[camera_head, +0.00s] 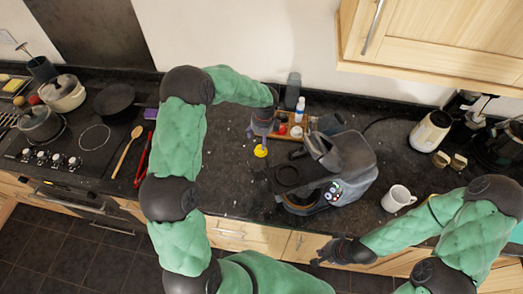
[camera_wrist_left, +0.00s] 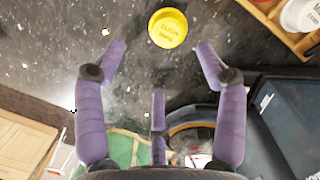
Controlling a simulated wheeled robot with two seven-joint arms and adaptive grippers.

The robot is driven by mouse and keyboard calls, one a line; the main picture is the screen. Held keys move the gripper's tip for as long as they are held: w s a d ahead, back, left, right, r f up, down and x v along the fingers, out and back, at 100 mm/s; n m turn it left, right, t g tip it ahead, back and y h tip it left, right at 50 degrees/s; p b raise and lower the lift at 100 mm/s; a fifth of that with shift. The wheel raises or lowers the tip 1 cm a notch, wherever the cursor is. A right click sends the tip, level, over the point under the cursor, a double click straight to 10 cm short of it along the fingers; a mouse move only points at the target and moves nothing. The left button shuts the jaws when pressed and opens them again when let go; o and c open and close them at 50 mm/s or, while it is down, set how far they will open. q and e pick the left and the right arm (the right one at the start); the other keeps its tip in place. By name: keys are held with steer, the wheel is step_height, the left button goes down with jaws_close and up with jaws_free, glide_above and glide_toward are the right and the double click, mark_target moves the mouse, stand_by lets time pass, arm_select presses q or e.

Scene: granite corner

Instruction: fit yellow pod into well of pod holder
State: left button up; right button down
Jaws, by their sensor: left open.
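The yellow pod (camera_head: 261,151) lies on the dark granite counter, its round lid up. It also shows at the top of the left wrist view (camera_wrist_left: 168,28). My left gripper (camera_head: 262,133) is over the counter close to the pod; its purple fingers (camera_wrist_left: 160,62) are spread and empty, with the pod beyond the tips in the wrist view.
A wooden tray (camera_head: 276,137) with small containers stands behind the pod, with bottles near it. A white mug (camera_head: 397,198) stands right of the machine. A wooden spoon (camera_head: 126,152) and red tongs (camera_head: 143,160) lie left, beside the hob.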

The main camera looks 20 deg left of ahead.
arm_select(q)
steer(key=f, duration=0.5)
steer(key=w+f, duration=0.1)
steer(key=f, duration=0.2)
steer(key=shift+f, duration=0.1)
steer(key=c, duration=1)
